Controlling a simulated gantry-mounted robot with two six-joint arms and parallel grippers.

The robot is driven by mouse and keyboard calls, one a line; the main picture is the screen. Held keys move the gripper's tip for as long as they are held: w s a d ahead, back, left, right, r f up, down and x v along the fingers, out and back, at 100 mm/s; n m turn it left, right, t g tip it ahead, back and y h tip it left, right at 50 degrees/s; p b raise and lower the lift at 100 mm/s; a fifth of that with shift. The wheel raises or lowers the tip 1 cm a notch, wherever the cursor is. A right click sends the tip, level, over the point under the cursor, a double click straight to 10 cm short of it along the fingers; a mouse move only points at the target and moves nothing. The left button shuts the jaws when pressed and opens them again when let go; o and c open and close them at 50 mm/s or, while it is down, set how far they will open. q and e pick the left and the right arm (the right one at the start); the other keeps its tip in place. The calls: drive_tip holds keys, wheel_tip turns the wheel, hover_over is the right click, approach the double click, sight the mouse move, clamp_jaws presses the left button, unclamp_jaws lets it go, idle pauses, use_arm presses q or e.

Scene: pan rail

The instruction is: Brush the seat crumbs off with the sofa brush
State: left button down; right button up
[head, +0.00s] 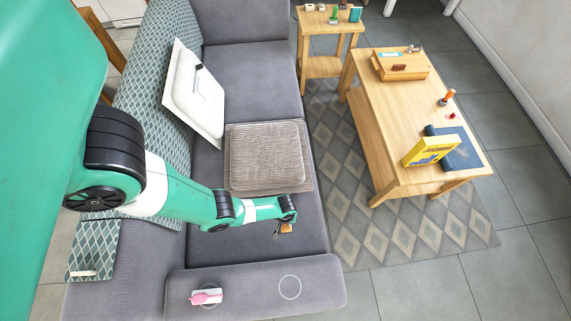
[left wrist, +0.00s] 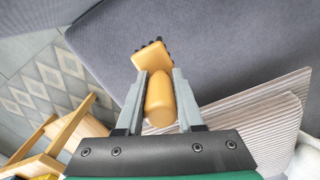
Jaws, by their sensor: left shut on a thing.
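My left gripper (head: 279,232) reaches over the near seat of the grey sofa (head: 262,63). In the left wrist view its two fingers (left wrist: 158,95) are shut on the orange handle of the sofa brush (left wrist: 158,100). The brush head, with dark bristles at its edge, sticks out past the fingertips over the grey seat cushion (left wrist: 235,50). In the head view only a small orange part of the brush (head: 287,228) shows beside the gripper. I cannot tell whether the bristles touch the seat. I make out no crumbs. My right gripper is not in view.
A ribbed brown cushion (head: 267,158) lies on the middle seat. A pale cushion with a dark object (head: 193,95) leans on the backrest. A pink item (head: 206,297) lies on the near armrest. A wooden coffee table (head: 365,100) stands right, on a patterned rug (head: 350,225).

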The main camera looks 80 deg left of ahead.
use_arm(q)
wheel_tip(320, 180, down, 3)
drive_tip(key=shift+f+b, duration=0.1)
drive_tip(key=shift+b, duration=0.55)
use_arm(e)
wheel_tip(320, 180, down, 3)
use_arm(q)
drive_tip(key=shift+r, duration=0.2)
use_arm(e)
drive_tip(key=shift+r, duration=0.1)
use_arm(q)
wheel_tip(320, 180, down, 5)
drive_tip(key=b, duration=0.4)
drive_tip(key=shift+r, duration=0.2)
drive_tip(key=s+p, duration=0.2)
drive_tip(key=s, duration=0.3)
drive_tip(key=shift+s+r+p, duration=0.2)
drive_tip(key=shift+r+p, duration=0.2)
drive_tip(key=shift+s+f, duration=0.1)
drive_tip(key=shift+s, duration=0.35)
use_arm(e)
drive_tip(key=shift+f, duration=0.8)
